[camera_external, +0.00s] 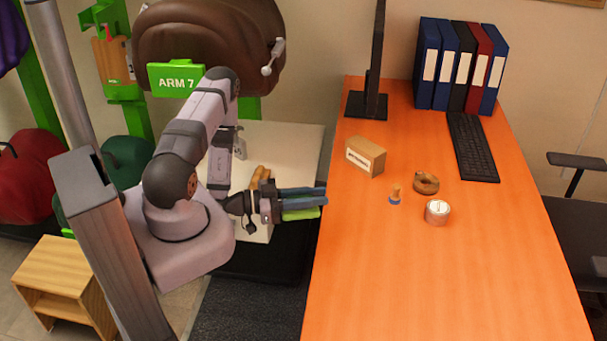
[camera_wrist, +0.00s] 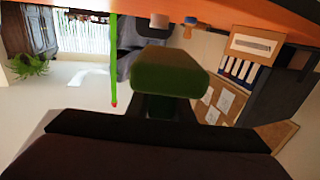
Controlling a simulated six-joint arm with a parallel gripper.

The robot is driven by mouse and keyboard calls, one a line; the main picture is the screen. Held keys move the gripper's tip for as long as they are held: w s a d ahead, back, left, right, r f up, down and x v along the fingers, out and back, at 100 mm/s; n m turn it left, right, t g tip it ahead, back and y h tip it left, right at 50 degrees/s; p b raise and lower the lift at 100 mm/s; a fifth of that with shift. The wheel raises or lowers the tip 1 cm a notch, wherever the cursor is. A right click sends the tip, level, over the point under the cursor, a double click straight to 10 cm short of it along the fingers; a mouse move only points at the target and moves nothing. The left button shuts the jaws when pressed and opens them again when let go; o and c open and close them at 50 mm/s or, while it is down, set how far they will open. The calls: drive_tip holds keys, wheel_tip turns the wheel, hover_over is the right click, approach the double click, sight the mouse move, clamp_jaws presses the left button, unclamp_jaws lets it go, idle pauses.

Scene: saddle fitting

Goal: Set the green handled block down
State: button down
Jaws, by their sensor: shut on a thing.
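My gripper (camera_external: 268,202) is shut on the green handled block (camera_external: 301,213), which sticks out sideways beside the left edge of the orange desk (camera_external: 420,290). Blue-grey pieces lie alongside the green in the external view, and I cannot tell what they are. In the wrist view the block (camera_wrist: 170,72) is in front of the jaws, with a darker green part, likely its handle (camera_wrist: 165,106), between them. The jaws hide part of the handle. The block appears held in the air; its height against the desk top is unclear.
On the desk are a cardboard box (camera_external: 365,157), a small stamp (camera_external: 395,195), a doughnut-shaped thing (camera_external: 426,183) and a round tin (camera_external: 437,212). A monitor (camera_external: 372,70), keyboard (camera_external: 472,146) and binders (camera_external: 460,65) stand behind. The desk's near half is clear.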

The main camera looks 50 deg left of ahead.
drive_tip(key=shift+w+a+f+b, duration=0.15)
drive_tip(key=shift+a+f+b, duration=0.1)
drive_tip(key=shift+f+b, duration=0.05)
drive_tip(key=w+a+f+n+t+y+b, duration=0.1)
drive_tip(key=w+a+f+n+y+b, duration=0.15)
drive_tip(key=a+f+b, duration=0.5)
drive_tip(key=w+a+f+n+y+b, duration=0.2)
drive_tip(key=a+y+b, duration=0.2)
drive_tip(key=a, duration=0.6)
drive_tip(key=w+a+f+n+t+y+b, duration=0.1)
drive_tip(key=w+a+f+n+y+b, duration=0.2)
drive_tip(key=a+b, duration=0.45)
drive_tip(key=s+a+n+y+b, duration=0.1)
drive_tip(key=a+y+b, duration=0.1)
drive_tip(key=a, duration=0.3)
drive_tip(key=a+n+g+y+b, duration=0.1)
drive_tip(key=a+y+b, duration=0.1)
drive_tip(key=a, duration=0.4)
drive_tip(key=s+a+f+n+y+b, duration=0.1)
drive_tip(key=a+y+b, duration=0.2)
drive_tip(key=a, duration=0.2)
drive_tip(key=shift+s+a+f+n+g+b, duration=0.1)
drive_tip(key=shift+s+a+n+g+b, duration=0.2)
drive_tip(key=shift+a+b, duration=0.1)
drive_tip(key=s+a+r+n+g+y+b, duration=0.3)
drive_tip(key=s+a+y+b, duration=0.2)
drive_tip(key=a, duration=0.6)
drive_tip(key=shift+s+n+b, duration=0.35)
drive_tip(key=shift+s+b, duration=0.35)
drive_tip(key=shift+b, duration=0.6)
